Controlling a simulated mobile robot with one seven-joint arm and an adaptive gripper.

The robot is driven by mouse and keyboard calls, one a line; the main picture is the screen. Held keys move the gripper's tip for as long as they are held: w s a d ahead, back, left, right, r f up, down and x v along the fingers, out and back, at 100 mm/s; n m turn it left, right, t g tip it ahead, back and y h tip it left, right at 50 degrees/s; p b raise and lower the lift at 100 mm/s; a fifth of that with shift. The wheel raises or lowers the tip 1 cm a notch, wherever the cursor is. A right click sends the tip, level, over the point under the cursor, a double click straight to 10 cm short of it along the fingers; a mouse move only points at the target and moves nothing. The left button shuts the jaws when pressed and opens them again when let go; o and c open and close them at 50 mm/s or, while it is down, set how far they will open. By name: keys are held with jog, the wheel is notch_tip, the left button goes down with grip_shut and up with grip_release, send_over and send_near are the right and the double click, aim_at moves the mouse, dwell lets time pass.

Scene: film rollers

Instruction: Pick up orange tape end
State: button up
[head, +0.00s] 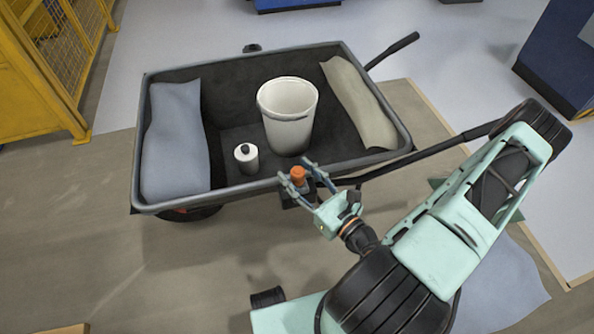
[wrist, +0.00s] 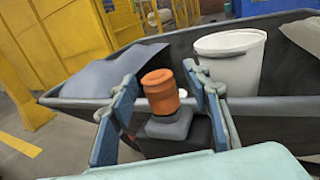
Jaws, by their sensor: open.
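The orange tape end (head: 298,175) is a small orange cylinder just outside the near wall of the cart. In the wrist view the orange tape end (wrist: 161,92) stands upright on a grey block (wrist: 168,128). My gripper (head: 297,170) is open, with one blue finger on each side of the orange piece. In the wrist view my gripper (wrist: 160,78) has its fingers around the piece, with a gap on the left and a narrower one on the right. I cannot tell whether either finger touches it. The lower part of the block is partly hidden.
A dark cart (head: 232,192) lies just behind the orange piece, its rim close to my fingers. Open floor (head: 90,260) is at left.

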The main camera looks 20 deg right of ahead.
grip_shut()
dwell(0.4)
jog(key=shift+r, duration=0.2)
